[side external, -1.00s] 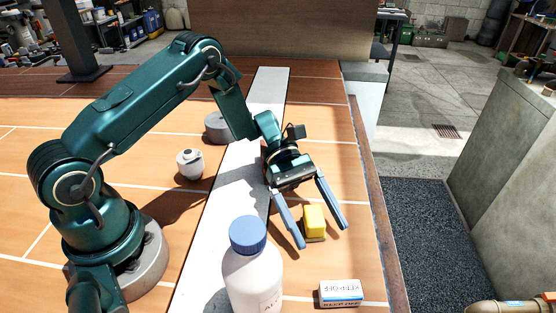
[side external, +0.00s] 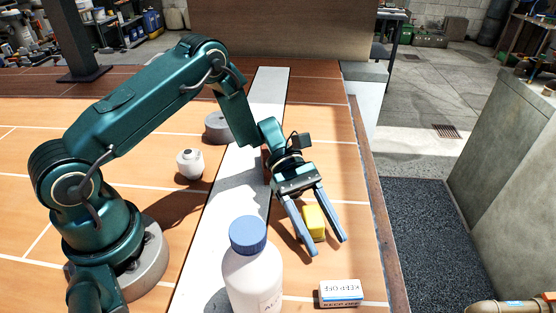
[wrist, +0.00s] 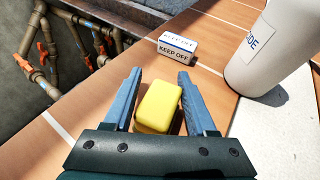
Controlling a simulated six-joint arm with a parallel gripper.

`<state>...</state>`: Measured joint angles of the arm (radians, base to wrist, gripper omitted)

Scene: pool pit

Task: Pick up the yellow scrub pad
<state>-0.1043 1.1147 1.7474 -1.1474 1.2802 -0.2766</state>
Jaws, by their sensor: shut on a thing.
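The yellow scrub pad (side external: 314,222) is a small rounded block low over the orange tiled surface, right of the pale strip. I cannot tell whether it touches the tiles. My gripper (side external: 328,245) reaches down to it, with one blue finger on each side, shut on the pad. In the wrist view the pad (wrist: 159,105) lies between the two fingers of my gripper (wrist: 159,76), and the fingertips extend past it.
A white bottle with a blue cap (side external: 250,265) stands close in front, left of the pad. A small KEEP OFF box (side external: 340,293) lies nearer the camera. A white round jar (side external: 190,163) and a grey disc (side external: 217,127) are farther back. The surface ends at the right edge.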

